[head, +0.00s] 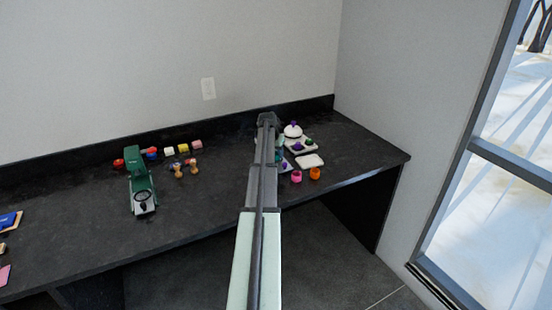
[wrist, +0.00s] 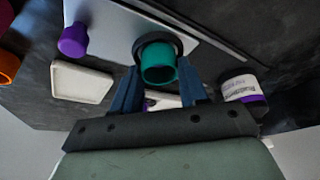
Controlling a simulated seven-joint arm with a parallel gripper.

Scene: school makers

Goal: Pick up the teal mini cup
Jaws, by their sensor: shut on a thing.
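The teal mini cup (wrist: 158,64) is between my fingers in the wrist view, with a dark ring around its far end. My gripper (wrist: 160,76) is shut on it, one dark blue finger on each side. In the head view my arm reaches over the counter and hides most of the gripper; a bit of teal (head: 279,155) shows beside it. I cannot tell whether the cup touches the surface below.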

